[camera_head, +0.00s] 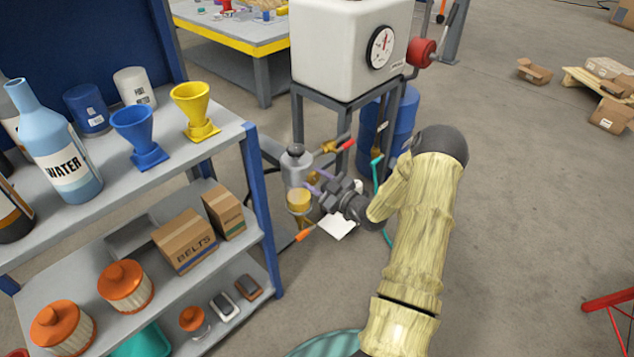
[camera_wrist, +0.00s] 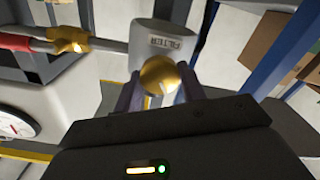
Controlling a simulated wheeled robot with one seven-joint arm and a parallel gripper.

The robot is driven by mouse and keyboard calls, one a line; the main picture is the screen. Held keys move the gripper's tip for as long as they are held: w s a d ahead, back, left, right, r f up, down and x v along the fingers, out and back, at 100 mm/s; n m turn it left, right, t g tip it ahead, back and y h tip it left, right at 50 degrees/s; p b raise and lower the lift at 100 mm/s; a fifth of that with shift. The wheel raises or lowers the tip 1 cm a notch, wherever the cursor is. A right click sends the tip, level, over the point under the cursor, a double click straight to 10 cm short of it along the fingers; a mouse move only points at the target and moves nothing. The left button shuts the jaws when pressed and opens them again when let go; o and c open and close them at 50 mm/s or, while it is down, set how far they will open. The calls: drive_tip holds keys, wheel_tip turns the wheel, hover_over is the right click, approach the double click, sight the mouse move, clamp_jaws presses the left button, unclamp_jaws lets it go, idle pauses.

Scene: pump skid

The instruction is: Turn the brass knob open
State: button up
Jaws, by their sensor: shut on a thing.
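The round brass knob (camera_wrist: 158,74) shows in the wrist view, below a grey housing (camera_wrist: 165,38) labelled FILTER. My gripper (camera_wrist: 157,84) has one finger on each side of the knob and is shut on it.
A brass valve with a red handle (camera_head: 346,144) sits just above my gripper. A white tank (camera_head: 335,50) with a gauge (camera_head: 381,47) stands above on a dark frame. A loaded shelf (camera_head: 225,130) stands close on the left.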

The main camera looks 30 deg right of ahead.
drive_tip(key=n+b, duration=0.1)
drive_tip(key=n, duration=0.1)
drive_tip(key=n+b, duration=0.1)
drive_tip(key=n, duration=0.2)
drive_tip(key=shift+f+n+b, duration=0.25)
drive_tip(key=shift+n+b, duration=0.05)
drive_tip(key=shift+b, duration=0.1)
drive_tip(key=n+b, duration=0.3)
drive_tip(key=n, duration=0.1)
drive_tip(key=shift+s, duration=0.1)
drive_tip(key=shift+n+b, duration=0.6)
drive_tip(key=shift+n, duration=0.2)
drive_tip(key=o, duration=1)
drive_tip(key=shift+r, duration=0.1)
drive_tip(key=shift+c, duration=0.2)
drive_tip(key=p+v, duration=0.4)
drive_tip(key=v, duration=1.3)
drive_tip(key=shift+s, duration=0.2)
